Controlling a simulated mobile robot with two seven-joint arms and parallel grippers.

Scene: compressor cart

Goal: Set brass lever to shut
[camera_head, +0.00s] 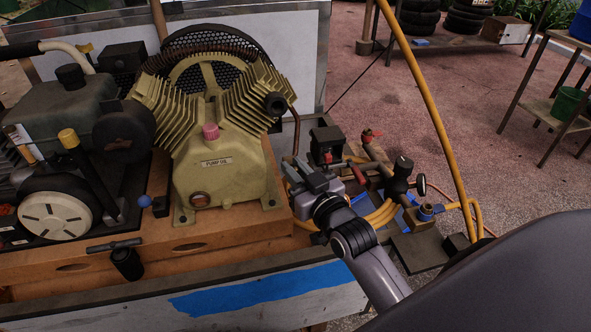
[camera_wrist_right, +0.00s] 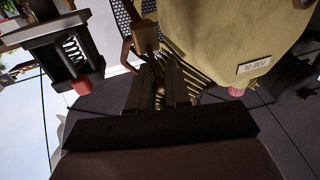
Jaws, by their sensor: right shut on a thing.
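My right gripper (camera_head: 308,172) reaches in from the lower right in the head view, just right of the tan pump's base. In the wrist view its two dark fingers (camera_wrist_right: 160,85) are closed together around a thin brownish, brass-like piece (camera_wrist_right: 145,38), which appears to be the lever. The fingers and shadow hide most of it, so its exact angle cannot be told. In the head view the gripper covers the lever. My left gripper is not in view.
The tan pump (camera_head: 222,165) stands close left of the gripper. A black box with a red button (camera_head: 325,143), a red-handled valve (camera_head: 370,135), and a black regulator (camera_head: 400,178) crowd the right side. A yellow hose (camera_head: 425,90) rises beyond them.

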